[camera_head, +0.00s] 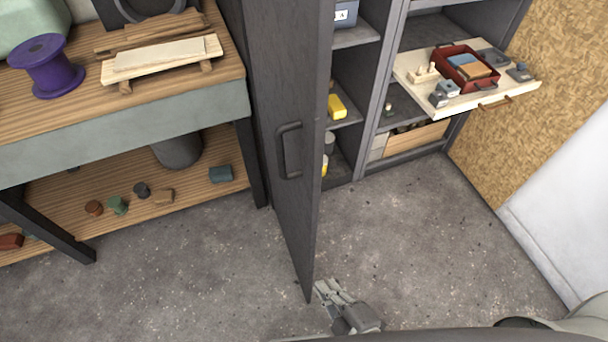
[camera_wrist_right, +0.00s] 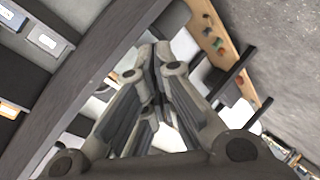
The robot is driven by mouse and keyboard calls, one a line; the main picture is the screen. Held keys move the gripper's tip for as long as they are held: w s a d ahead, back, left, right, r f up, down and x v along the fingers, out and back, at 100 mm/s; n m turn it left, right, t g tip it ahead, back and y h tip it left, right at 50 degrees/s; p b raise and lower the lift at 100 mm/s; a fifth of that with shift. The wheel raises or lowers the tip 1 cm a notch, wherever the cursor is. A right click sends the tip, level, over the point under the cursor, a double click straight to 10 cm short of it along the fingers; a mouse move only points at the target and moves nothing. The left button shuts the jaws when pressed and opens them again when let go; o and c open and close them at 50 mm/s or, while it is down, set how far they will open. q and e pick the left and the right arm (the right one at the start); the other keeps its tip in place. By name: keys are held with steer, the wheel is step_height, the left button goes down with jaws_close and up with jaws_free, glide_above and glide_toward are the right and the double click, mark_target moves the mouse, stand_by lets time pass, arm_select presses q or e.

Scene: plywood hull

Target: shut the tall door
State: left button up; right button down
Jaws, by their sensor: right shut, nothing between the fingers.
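The tall door (camera_head: 285,120) is dark grey and stands open, swung out from the cabinet toward me, with its face turned left. Its handle (camera_head: 289,150) is a dark loop on that left face. My right gripper (camera_head: 326,290) is low at the bottom of the head view, just right of the door's near lower edge. It is shut and empty; I cannot tell whether it touches the door. In the right wrist view the closed fingers (camera_wrist_right: 153,60) are in the middle, and the door (camera_wrist_right: 95,80) runs diagonally at their left. My left gripper is not in view.
The open cabinet (camera_head: 375,110) has shelves and a pulled-out board (camera_head: 420,92) carrying a red tray (camera_head: 488,83). A workbench (camera_head: 120,135) with a purple spool (camera_head: 47,66) stands left of the door. The grey floor (camera_head: 430,240) right of the door is clear.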

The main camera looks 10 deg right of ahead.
steer(key=a+r+n+t+y+p, duration=0.2)
steer(key=r+n, duration=0.2)
steer(key=r, duration=1.1)
steer(key=a+r+n+t+y+p, duration=0.15)
steer(key=r+n, duration=0.25)
steer(key=r, duration=1.2)
steer(key=p+x, duration=0.7)
steer(key=x, duration=0.3)
steer(key=shift+y, duration=0.25)
steer(key=d, duration=0.4)
steer(key=shift+w+f+b, duration=0.1)
steer(key=shift+f+b, duration=0.2)
steer(key=shift+b, duration=0.05)
